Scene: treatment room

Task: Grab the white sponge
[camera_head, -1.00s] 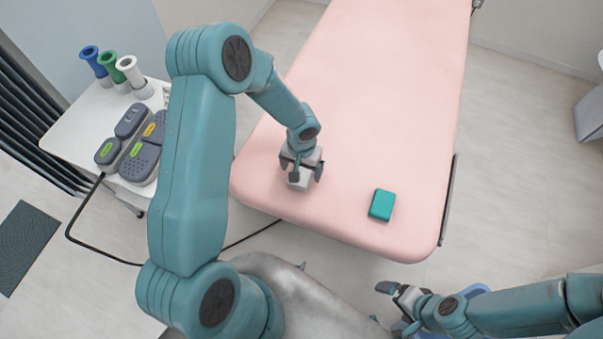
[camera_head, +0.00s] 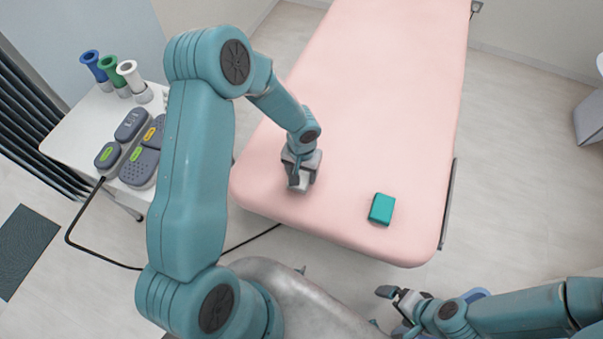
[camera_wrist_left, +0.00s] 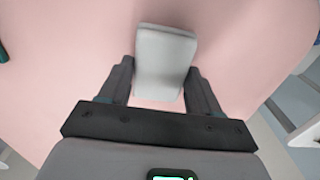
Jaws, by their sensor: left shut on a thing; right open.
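The white sponge (camera_wrist_left: 163,62) is a pale block on the pink bed, seen between my left gripper's fingers in the left wrist view. In the head view my left gripper (camera_head: 299,181) is at the bed's near end, shut on the sponge (camera_head: 296,184), which is mostly hidden by the fingers. From these views I cannot tell whether the sponge is lifted off the bed. My right gripper (camera_head: 392,304) is open and empty, beyond the bed's near edge at the lower right.
A teal block (camera_head: 381,209) lies on the pink bed (camera_head: 385,110), right of my left gripper. A white side table (camera_head: 72,137) at the left holds grey devices (camera_head: 140,165) and blue, green and white holders (camera_head: 130,75). The bed's far part is clear.

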